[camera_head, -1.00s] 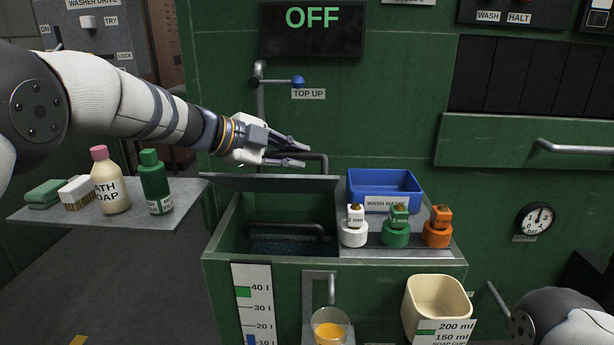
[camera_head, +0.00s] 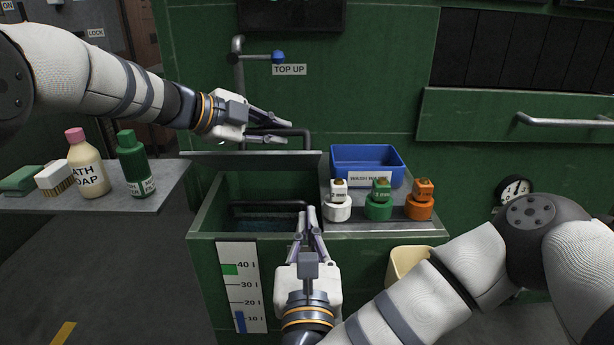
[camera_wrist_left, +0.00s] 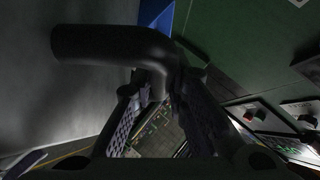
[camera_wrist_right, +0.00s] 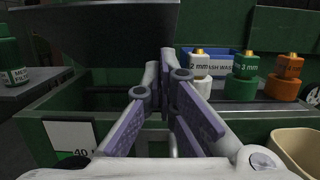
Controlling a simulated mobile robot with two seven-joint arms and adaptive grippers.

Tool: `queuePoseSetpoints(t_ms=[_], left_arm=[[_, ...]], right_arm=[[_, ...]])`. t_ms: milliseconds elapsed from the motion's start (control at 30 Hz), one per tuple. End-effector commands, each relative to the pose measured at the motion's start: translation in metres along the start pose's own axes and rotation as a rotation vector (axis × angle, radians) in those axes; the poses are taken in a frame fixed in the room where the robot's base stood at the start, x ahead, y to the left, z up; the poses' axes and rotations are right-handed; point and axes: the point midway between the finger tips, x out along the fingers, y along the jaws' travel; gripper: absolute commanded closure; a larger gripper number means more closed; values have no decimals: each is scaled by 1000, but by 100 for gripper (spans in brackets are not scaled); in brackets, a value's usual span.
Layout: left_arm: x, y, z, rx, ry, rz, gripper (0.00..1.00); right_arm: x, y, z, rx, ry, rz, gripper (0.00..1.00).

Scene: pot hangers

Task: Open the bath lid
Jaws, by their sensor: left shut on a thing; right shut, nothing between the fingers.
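The bath (camera_head: 205,215) is a green tank with its top opening uncovered at the left in the head view. Its grey lid (camera_head: 245,155) is raised at the back of the opening and seen nearly edge-on; it also shows in the right wrist view (camera_wrist_right: 105,35). My left gripper (camera_head: 287,131) is shut on the lid's dark bent handle (camera_head: 306,141), which shows large between the fingers in the left wrist view (camera_wrist_left: 110,43). My right gripper (camera_head: 309,215) is shut and empty at the bath's front rim, pointing towards the opening. A dark bar crosses inside the bath.
A blue tray (camera_head: 367,158) and white, green (camera_head: 378,207) and orange weights stand right of the opening. A cream cup (camera_head: 405,262) is partly hidden by my right arm. A TOP UP valve (camera_head: 278,57) is on the back wall.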

Motion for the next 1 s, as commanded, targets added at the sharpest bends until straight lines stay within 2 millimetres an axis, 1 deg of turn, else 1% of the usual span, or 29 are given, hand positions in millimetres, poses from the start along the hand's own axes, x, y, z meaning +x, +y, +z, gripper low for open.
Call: queuePoseSetpoints(t_ms=[33, 100, 300, 400, 600, 1000], left_arm=[[-1, -2, -1, 4, 3, -1, 100], [-1, -1, -1, 4, 3, -1, 100], [-1, -1, -1, 4, 3, -1, 100], [-1, -1, -1, 4, 2, -1, 100], [-1, -1, -1, 4, 2, 0, 100], [0, -1, -1, 4, 2, 0, 100]], right_arm=[[11, -2, -1, 0, 1, -5, 100], [26, -2, -1, -1, 2, -5, 100], [69, -2, -1, 0, 3, -4, 100], [80, -1, 12, 0, 4, -1, 100], [92, -1, 24, 0, 7, 0, 100], [95, -1, 27, -1, 19, -1, 100]])
